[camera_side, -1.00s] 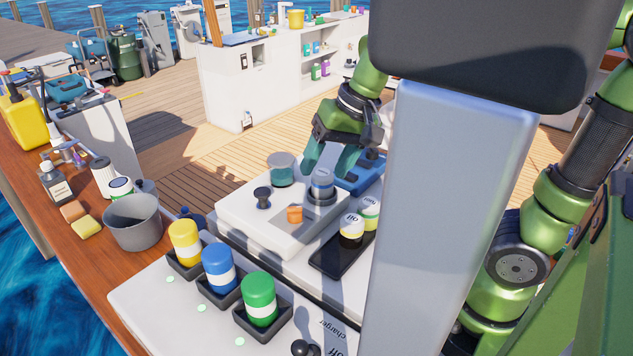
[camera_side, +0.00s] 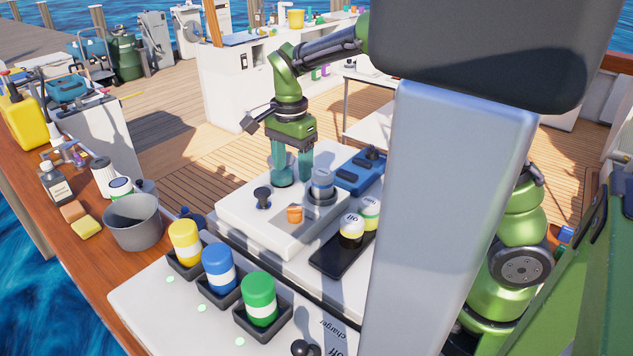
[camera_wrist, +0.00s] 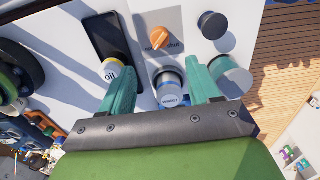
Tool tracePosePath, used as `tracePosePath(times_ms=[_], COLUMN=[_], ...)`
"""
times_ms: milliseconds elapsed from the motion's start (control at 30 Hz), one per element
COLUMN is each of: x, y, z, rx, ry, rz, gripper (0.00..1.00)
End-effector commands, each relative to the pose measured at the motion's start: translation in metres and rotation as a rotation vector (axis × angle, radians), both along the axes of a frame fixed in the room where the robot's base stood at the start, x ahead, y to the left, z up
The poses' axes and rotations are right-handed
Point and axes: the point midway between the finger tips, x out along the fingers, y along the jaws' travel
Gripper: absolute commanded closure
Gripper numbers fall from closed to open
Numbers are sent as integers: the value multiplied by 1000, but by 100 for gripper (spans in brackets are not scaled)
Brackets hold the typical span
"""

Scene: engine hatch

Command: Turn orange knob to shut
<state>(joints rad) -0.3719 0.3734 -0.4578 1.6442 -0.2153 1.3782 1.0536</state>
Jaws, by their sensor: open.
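The orange knob (camera_side: 294,214) is on the front part of the white raised panel (camera_side: 268,230). In the wrist view the orange knob (camera_wrist: 161,39) sits on a grey plate, with "shut" printed at its right and a partly hidden word at its left. I cannot tell its setting for certain. My gripper (camera_side: 292,176) points down at the back of the panel, behind the knob and not touching it. In the wrist view its teal fingers (camera_wrist: 165,78) are spread apart with the knob beyond them. They hold nothing.
A blue-labelled can (camera_side: 321,185) stands close beside the gripper, right of it. A black knob (camera_side: 263,196) is left of the orange knob. A teal-topped cylinder (camera_wrist: 232,76) is by one finger. A grey column blocks the right side.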

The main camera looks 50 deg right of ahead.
Motion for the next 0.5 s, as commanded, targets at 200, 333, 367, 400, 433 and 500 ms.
tracePosePath(times_ms=[200, 333, 367, 400, 433, 500], x=[-1, -1, -1, -1, -1, -1], y=[0, 0, 0, 0, 0, 0], z=[-51, -77, -82, -89, -94, -102], rx=[-1, 0, 0, 0, -1, 1], ry=[5, 5, 4, 3, 4, 2], rz=[1, 2, 2, 1, 1, 0], gripper=[38, 38, 38, 38, 38, 38])
